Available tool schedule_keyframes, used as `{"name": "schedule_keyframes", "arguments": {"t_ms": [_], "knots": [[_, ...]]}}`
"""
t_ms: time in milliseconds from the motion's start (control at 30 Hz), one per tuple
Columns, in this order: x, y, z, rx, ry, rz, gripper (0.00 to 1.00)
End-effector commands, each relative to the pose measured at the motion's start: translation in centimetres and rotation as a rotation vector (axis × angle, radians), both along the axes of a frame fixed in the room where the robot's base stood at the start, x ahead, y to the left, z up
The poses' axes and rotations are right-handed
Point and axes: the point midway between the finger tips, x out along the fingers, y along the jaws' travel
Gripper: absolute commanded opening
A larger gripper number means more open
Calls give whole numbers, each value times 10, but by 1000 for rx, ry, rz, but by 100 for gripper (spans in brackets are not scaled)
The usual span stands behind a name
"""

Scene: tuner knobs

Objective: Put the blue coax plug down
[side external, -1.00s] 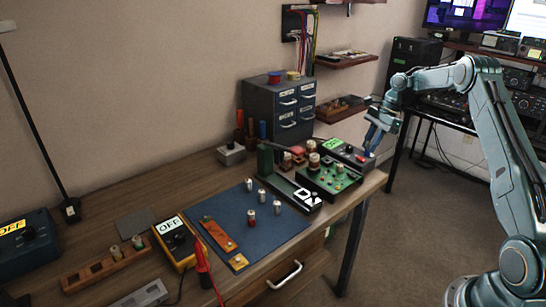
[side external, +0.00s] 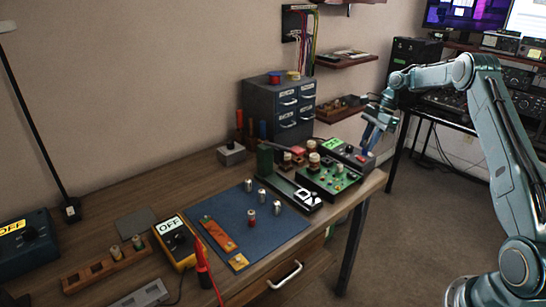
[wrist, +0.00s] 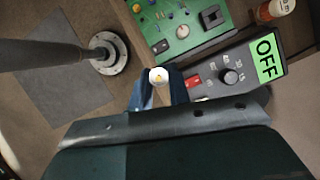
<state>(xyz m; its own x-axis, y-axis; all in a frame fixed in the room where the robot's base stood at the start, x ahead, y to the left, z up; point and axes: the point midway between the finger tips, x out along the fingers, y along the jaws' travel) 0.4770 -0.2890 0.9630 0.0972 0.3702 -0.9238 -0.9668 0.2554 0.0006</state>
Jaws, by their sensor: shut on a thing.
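My gripper (wrist: 158,88) is shut on the coax plug (wrist: 159,76), which shows in the wrist view as a small white round end with a yellow centre between the dark blue fingers. The plug's blue part cannot be told apart from the fingers there. In the side view my gripper (side external: 369,151) is low at the right end of the bench, by the grey box with a green panel (side external: 334,143). In the wrist view the plug is just left of this box's red part (wrist: 193,82). I cannot tell whether the plug touches anything.
A green circuit board (side external: 331,177) lies beside the grey box. A black base with a white mark (side external: 306,196) is left of it. A blue mat (side external: 283,232) holds several small cylinders. The bench's right edge is close to my gripper, with floor beyond.

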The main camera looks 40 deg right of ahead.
Motion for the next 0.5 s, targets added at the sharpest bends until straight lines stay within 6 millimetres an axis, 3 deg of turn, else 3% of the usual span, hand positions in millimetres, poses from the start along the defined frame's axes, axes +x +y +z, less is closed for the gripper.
{"name": "schedule_keyframes", "arguments": {"t_ms": [267, 500], "knots": [[27, 64, 18, 1, 3, 24, 0], [47, 145, 39, 2, 7, 46, 0]]}}
